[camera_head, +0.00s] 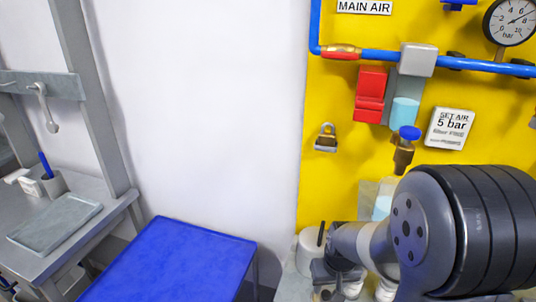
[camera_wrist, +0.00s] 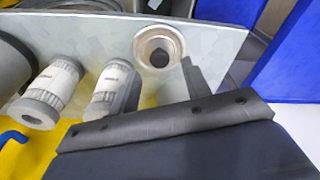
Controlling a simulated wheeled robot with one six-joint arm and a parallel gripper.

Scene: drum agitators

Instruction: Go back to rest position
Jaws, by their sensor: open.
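My arm reaches in from the lower right in the camera_head view, in front of the yellow air panel (camera_head: 338,190). My gripper (camera_head: 335,288) is low, by the pale surface under the panel, partly hidden by my own wrist. In the camera_wrist view my gripper (camera_wrist: 160,88) has its two dark fingers apart with nothing held between them. A round cup with a pale rim (camera_wrist: 160,34) lies just beyond the fingers. Two white labelled cylinders, one nearer the left (camera_wrist: 52,88) and one beside the left finger (camera_wrist: 110,86), lie on or stand over the pale surface.
A blue-topped table (camera_head: 175,262) stands left of the panel. A grey bench (camera_head: 95,195) with a tray (camera_head: 55,226) is at far left. A padlock (camera_head: 326,138), blue pipe (camera_head: 380,55), red block (camera_head: 370,95) and gauge (camera_head: 511,20) are on the panel. The white wall between is bare.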

